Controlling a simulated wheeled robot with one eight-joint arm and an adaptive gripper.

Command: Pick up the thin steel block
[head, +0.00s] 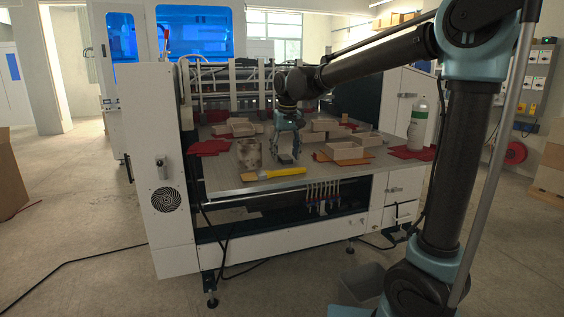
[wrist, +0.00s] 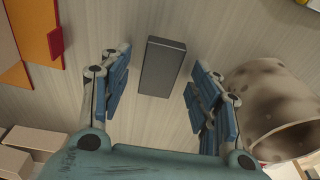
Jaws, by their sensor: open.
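The thin steel block (wrist: 162,67) is a dark grey flat bar lying on the table, seen in the wrist view between and just beyond my fingers. My gripper (wrist: 158,92) is open, with one blue-padded finger on each side of the block and neither touching it. In the head view my gripper (head: 287,150) hangs low over the table, pointing down. I cannot make out the block clearly in the head view. How far the fingertips are above the table is hard to tell.
A yellow-handled brush (head: 275,173) lies in front. Cardboard boxes (head: 341,151) and a green-white bottle (head: 417,125) stand to the right.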

